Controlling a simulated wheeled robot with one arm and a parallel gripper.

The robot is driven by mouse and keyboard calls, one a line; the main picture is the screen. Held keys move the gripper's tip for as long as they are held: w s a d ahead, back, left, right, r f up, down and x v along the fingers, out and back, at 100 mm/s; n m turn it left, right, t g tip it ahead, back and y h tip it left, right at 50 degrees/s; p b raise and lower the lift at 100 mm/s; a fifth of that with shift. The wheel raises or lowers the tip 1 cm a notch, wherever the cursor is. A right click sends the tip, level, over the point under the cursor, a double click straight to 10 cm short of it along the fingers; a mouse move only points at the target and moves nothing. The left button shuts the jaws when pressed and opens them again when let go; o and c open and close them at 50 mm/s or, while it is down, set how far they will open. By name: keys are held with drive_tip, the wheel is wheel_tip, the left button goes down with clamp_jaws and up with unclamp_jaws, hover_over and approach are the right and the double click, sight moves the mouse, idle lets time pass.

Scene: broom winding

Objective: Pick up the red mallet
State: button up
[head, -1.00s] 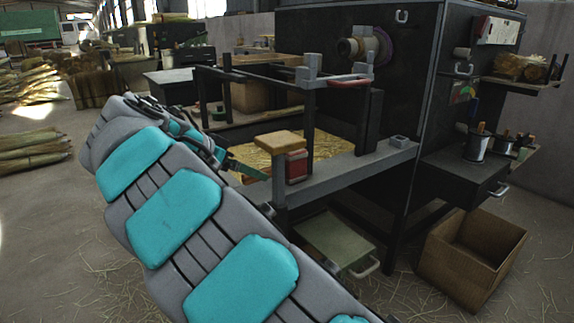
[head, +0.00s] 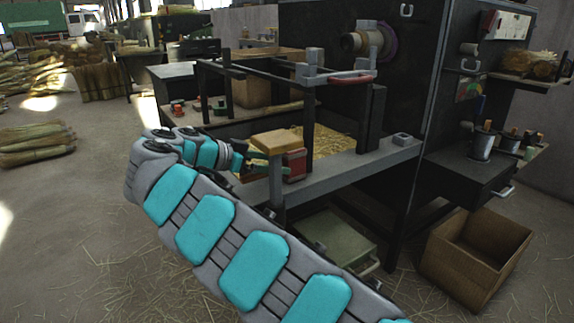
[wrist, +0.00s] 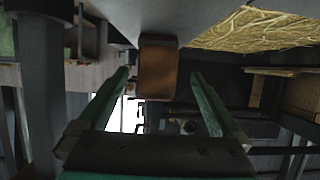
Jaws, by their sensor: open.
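A small red block-like thing (head: 293,164), which looks like the red mallet's head, is on the front of the grey bench. A tan wooden block (head: 276,139) overlaps its top left in the head view, and no handle can be told apart. My gripper (head: 258,166) is just left of the red thing, pointing right, partly behind the post. In the wrist view, my open green fingers have a brown-red block (wrist: 157,68) ahead between their tips. I cannot tell whether they touch it.
The grey bench (head: 345,166) has a front post (head: 276,188) beside my gripper and a dark frame with a red-handled bar (head: 350,77) above. Straw (head: 328,142) lies behind. A cardboard box (head: 460,270) is on the floor at right.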

sight(287, 161)
drive_tip(key=d, duration=0.1)
drive_tip(key=w+d, duration=0.1)
drive_tip(key=d, duration=0.1)
drive_tip(key=shift+w+d+f, duration=0.25)
drive_tip(key=shift+w+d, duration=0.15)
drive_tip(key=shift+w+d+f, duration=0.2)
drive_tip(key=shift+w+d, duration=0.05)
drive_tip(key=shift+d, duration=0.05)
drive_tip(key=shift+c, duration=0.2)
clamp_jaws()
